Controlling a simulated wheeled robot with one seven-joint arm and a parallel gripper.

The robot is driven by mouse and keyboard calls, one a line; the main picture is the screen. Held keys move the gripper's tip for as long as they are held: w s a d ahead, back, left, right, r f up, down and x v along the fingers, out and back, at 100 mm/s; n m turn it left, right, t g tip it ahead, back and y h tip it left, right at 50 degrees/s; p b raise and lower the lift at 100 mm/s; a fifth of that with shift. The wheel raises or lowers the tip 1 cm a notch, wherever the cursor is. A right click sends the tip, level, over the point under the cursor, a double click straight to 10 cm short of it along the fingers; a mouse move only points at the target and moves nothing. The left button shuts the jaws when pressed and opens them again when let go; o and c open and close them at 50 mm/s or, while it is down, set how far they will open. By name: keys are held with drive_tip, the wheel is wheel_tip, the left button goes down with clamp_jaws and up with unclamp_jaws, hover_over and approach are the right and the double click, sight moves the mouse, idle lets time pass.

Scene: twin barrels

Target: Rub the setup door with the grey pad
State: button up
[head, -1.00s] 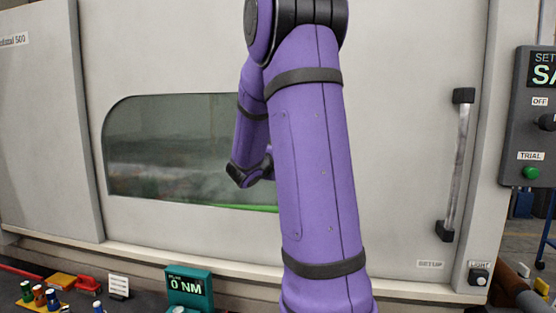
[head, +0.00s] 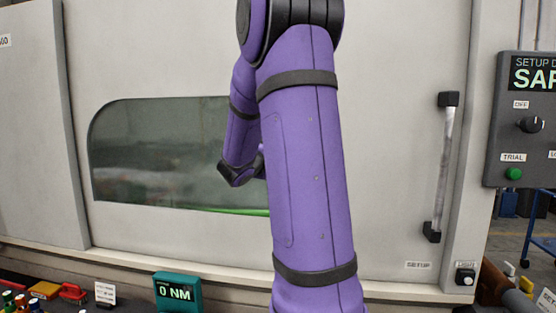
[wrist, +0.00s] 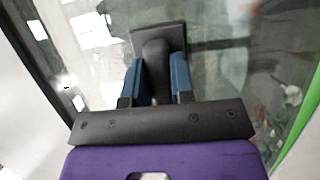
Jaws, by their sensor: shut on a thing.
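The setup door (head: 400,180) is a large pale grey panel with a dark window (head: 150,155) and a vertical bar handle (head: 440,165) at its right side. In the wrist view my gripper (wrist: 158,85) has blue fingers shut on the grey pad (wrist: 172,37) by its dark grip. The pad is in front of the window glass, which also fills much of the wrist view (wrist: 225,75). I cannot tell whether the pad touches the glass. In the head view my purple arm hides the pad and the gripper.
A control panel (head: 520,120) with a knob and a green button stands at the right. A teal meter reading 0 NM (head: 177,291) stands below the door. Red and yellow items (head: 58,291) and small coloured bottles lie at the lower left.

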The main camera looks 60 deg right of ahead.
drive_tip(key=shift+w+a+r, duration=0.75)
drive_tip(key=shift+w+a, duration=1.8)
drive_tip(key=shift+w, duration=3.6)
drive_tip(key=shift+s+d, duration=0.95)
drive_tip(key=shift+s, duration=1.3)
drive_tip(key=shift+s+d, duration=0.9)
drive_tip(key=shift+s, duration=1.35)
drive_tip(key=shift+s+d, duration=0.95)
drive_tip(key=shift+s, duration=1.3)
drive_tip(key=shift+a, duration=0.1)
drive_tip(key=shift+s+a, duration=0.35)
drive_tip(key=shift+a, duration=0.55)
drive_tip(key=shift+s+a, duration=0.4)
drive_tip(key=shift+a, duration=0.5)
drive_tip(key=shift+s+a, duration=0.35)
drive_tip(key=shift+a, duration=0.55)
drive_tip(key=shift+a, duration=0.1)
drive_tip(key=a, duration=0.1)
drive_tip(key=s+a, duration=0.1)
drive_tip(key=shift+a, duration=0.3)
